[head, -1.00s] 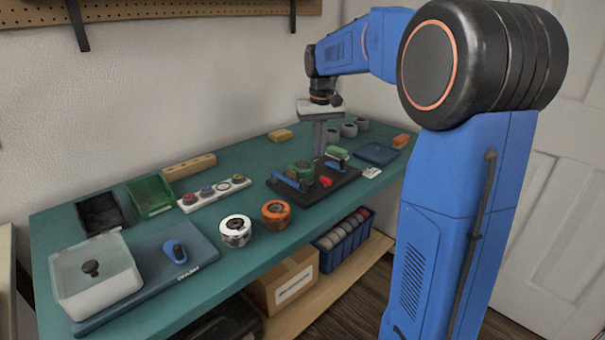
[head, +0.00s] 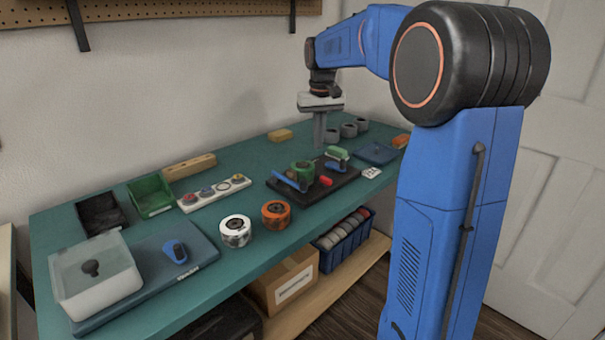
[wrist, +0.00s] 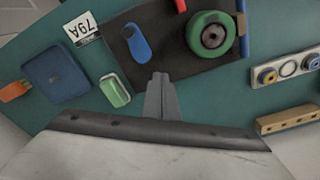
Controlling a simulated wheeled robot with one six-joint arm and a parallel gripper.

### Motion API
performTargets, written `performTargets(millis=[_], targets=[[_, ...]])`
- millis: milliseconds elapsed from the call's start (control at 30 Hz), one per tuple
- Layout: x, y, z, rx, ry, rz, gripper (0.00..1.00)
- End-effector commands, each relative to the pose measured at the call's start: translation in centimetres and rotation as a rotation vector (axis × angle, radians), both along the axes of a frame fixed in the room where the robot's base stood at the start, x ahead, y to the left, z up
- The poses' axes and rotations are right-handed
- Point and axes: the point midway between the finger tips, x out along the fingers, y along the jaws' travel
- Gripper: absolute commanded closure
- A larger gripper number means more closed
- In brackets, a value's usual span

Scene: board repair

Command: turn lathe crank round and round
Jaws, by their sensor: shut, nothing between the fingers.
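The lathe is not plainly recognisable. A black board (head: 340,187) carries a green wheel-like part (head: 303,172), blue bars and a small red piece (head: 326,181). In the wrist view the green round part (wrist: 208,33) has a dark hub and stands upper right of my gripper. A blue oval piece (wrist: 137,42) lies on the board closer to my fingers; I cannot tell which part is the crank. My gripper (head: 319,144) is shut and empty, above the board's far side. Its fingers show together in the wrist view (wrist: 161,78), touching nothing visible.
A green block (wrist: 115,90) lies left of my fingers, with a labelled card (wrist: 82,28) and blue pad (wrist: 55,72) beyond. White and orange rolls (head: 235,230) stand near the table's front. A strip with knobs (head: 214,193) and a clear box (head: 94,272) are at left.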

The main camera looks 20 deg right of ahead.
Motion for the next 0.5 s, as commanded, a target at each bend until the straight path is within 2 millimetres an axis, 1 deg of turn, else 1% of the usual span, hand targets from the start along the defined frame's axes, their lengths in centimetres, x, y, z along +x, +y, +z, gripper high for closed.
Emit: performTargets(millis=[200,500], targets=[[0.0,0.0,1.8,0.000,-0.001,0.000,1.00],[0.0,0.0,4.0,0.000,0.001,0.000,1.00]])
